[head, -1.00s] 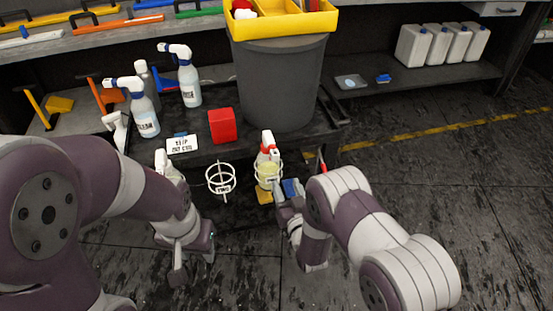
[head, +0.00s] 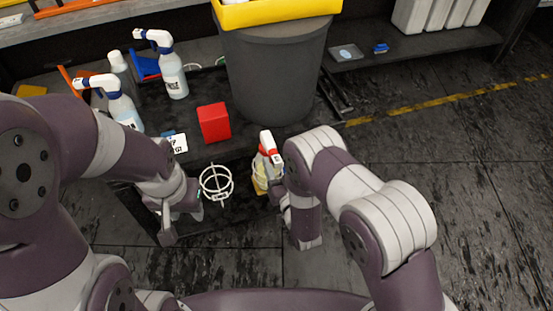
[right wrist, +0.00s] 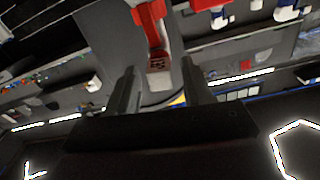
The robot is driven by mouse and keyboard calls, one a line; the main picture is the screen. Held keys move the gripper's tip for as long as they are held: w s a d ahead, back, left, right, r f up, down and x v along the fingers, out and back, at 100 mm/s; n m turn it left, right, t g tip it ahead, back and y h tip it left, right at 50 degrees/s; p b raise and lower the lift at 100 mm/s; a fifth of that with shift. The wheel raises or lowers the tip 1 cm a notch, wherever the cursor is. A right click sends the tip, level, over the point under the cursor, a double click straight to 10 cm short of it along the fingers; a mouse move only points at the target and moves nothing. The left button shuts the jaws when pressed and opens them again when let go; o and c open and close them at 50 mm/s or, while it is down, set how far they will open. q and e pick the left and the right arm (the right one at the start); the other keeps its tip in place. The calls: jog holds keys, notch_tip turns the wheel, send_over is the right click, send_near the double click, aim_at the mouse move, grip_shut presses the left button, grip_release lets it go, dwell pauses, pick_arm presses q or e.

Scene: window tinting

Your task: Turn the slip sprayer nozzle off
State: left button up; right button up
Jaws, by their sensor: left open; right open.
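The slip sprayer is a pale yellowish bottle with a white and red spray head (head: 267,147). It stands at the front right of the dark cart, beside an empty white ring holder (head: 216,183). My right gripper (head: 278,178) is at the sprayer's right side, and my arm hides part of the bottle. In the right wrist view the red and white nozzle (right wrist: 158,66) lies between the spread fingers of my right gripper (right wrist: 160,85), which are not closed on it. My left gripper (head: 170,225) is open and empty, left of the ring holder.
A red block (head: 213,122), a white label card (head: 179,143) and blue-white spray bottles (head: 173,78) stand on the cart. A grey bin (head: 275,75) with a yellow tray (head: 275,12) stands behind. The floor at right is clear.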

grip_shut()
jog(key=shift+n, duration=0.8)
grip_release()
